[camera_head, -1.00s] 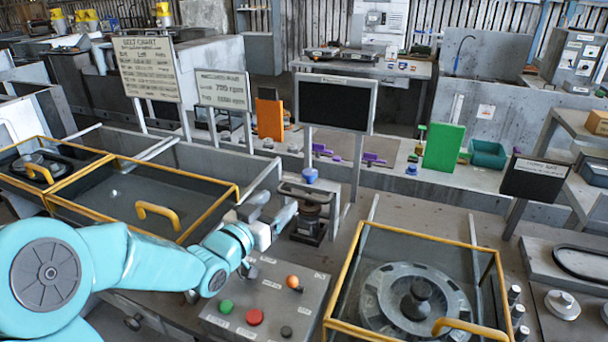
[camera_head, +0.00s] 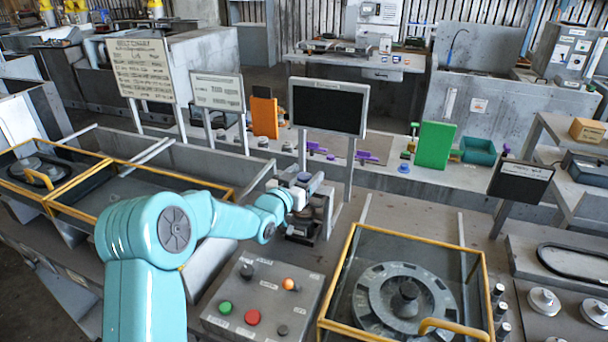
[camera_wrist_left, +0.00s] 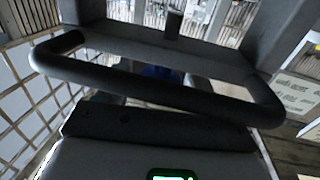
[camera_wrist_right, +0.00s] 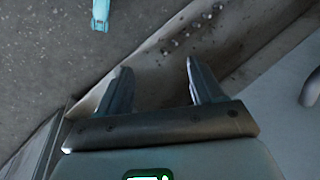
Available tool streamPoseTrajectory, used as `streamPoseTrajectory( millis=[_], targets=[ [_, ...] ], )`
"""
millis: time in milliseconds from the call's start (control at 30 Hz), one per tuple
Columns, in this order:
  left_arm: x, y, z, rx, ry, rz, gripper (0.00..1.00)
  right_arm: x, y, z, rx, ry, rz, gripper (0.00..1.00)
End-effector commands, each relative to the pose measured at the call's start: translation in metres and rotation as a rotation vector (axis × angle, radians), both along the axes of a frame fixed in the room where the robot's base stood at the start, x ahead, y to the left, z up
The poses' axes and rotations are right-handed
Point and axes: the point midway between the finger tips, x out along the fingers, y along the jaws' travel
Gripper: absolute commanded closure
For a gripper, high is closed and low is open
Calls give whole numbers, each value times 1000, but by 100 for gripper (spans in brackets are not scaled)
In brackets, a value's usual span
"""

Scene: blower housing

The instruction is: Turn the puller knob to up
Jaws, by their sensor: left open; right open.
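The puller (camera_head: 302,228) is a dark, grey-framed device behind the button panel. Its blue knob (camera_head: 304,177) shows at the top, close to my left gripper (camera_head: 308,188). In the left wrist view, a dark bar (camera_wrist_left: 150,92) crosses in front of the fingers and hides most of them. The blue knob (camera_wrist_left: 160,72) shows behind that bar, between the open fingers; I cannot tell whether they touch it. My right gripper (camera_wrist_right: 160,80) is open and empty in the right wrist view, over a grey surface. It does not show in the head view.
A button panel (camera_head: 235,301) with green, red, orange and black controls stands in front of the puller. A yellow-framed clear cover (camera_head: 345,262) over a round housing is at right. A dark screen (camera_head: 328,105) on posts stands behind the puller. Another yellow-framed cover (camera_head: 150,172) is at left.

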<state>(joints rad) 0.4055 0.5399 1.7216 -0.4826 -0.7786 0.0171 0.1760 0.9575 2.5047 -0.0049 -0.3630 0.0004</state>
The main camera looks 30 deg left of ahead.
Motion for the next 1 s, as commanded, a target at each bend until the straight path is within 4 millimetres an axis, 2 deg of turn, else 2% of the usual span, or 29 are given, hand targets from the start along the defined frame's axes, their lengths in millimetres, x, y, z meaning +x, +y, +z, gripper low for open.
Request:
streamPoseTrajectory(
  millis=[100,167,200,267,300,567,900,1000],
  targets=[
    [0,0,0,0,0,0,33,0,0,0,0,0,0,33],
    [0,0,0,0,-1,0,50,0,0,0,0,0,0,33],
    [0,0,0,0,-1,0,63,0,0,0,0,0,0,33],
    [0,0,0,0,-1,0,82,0,0,0,0,0,0,33],
    [0,0,0,0,-1,-1,85,0,0,0,0,0,0,33],
    [0,-1,-2,0,-1,19,85,0,0,-8,0,0,0,33],
    [0,-3,-5,-3,-3,207,85,0,0,-51,0,0,0,33],
    [0,-4,-2,-2,-2,296,85,0,0,-54,0,0,0,33]
  ],
)
